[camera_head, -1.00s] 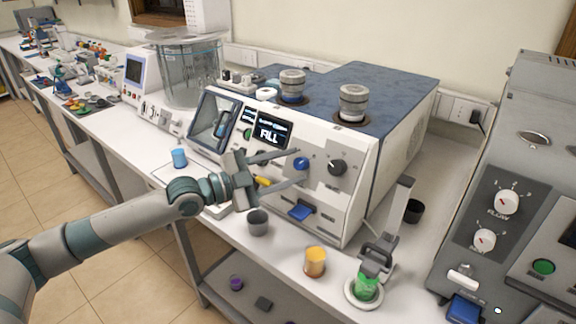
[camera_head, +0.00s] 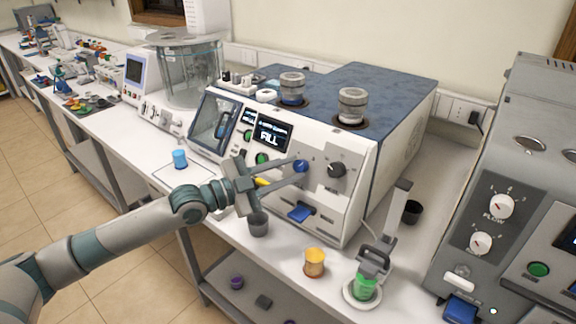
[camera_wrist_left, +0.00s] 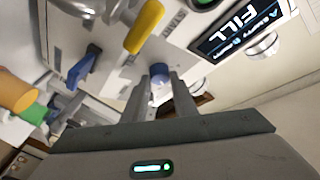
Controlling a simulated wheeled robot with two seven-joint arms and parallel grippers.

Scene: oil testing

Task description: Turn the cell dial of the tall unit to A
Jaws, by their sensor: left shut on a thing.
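The white unit (camera_head: 352,205) with the blue top stands on the bench in the middle of the head view. Its front has a blue dial (camera_head: 301,165) and, right of it, a black dial (camera_head: 337,170). The dial markings are too small to read. My left gripper (camera_head: 298,169) reaches in from the left and is shut on the blue dial. In the left wrist view the blue dial (camera_wrist_left: 160,70) sits between the fingertips (camera_wrist_left: 160,80). My right gripper is not in view.
A display (camera_head: 270,134) reads FILL. A yellow lever (camera_head: 262,182) and a blue lever (camera_head: 301,214) stick out near the gripper. A grey unit (camera_head: 470,170) stands right.

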